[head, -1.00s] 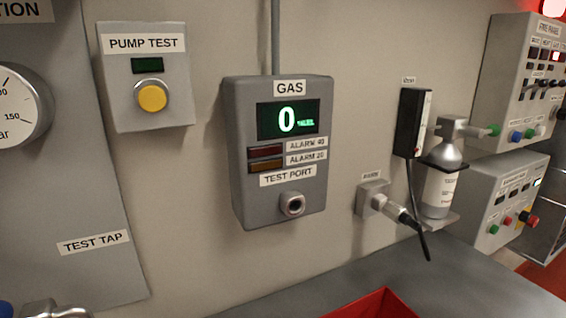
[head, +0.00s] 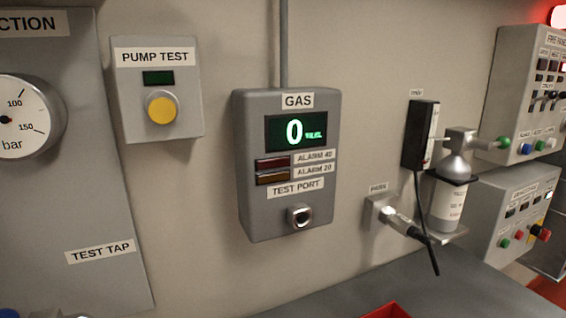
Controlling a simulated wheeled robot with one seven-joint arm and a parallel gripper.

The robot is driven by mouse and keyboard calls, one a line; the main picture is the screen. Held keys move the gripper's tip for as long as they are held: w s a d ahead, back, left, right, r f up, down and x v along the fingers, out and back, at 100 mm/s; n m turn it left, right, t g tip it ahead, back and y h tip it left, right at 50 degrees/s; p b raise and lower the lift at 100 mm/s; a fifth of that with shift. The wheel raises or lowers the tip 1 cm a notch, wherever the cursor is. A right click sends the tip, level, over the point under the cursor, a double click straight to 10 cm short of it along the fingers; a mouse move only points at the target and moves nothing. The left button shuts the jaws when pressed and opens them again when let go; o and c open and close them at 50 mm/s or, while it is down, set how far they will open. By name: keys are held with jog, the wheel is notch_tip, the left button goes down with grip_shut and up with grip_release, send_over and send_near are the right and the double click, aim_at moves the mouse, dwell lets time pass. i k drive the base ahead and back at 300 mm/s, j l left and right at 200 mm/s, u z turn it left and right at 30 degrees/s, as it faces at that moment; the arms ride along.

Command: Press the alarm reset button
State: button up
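No button with a readable alarm reset label shows. A grey panel (head: 512,70) at the upper right, its label partly cut off and looking like a fire panel, has rows of small windows and switches. A lower grey box (head: 490,218) has green, red and yellow-and-red controls. My gripper is not in view.
A gas detector (head: 288,165) reading 0 and a pump test box (head: 158,90) with a yellow button are on the wall. A cylinder (head: 446,200) on a bracket and a plugged cable (head: 408,228) stand before the right panels. A red tray (head: 385,311) shows on the grey bench.

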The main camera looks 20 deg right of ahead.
aim_at(539, 146)
jog(key=z, duration=1.5)
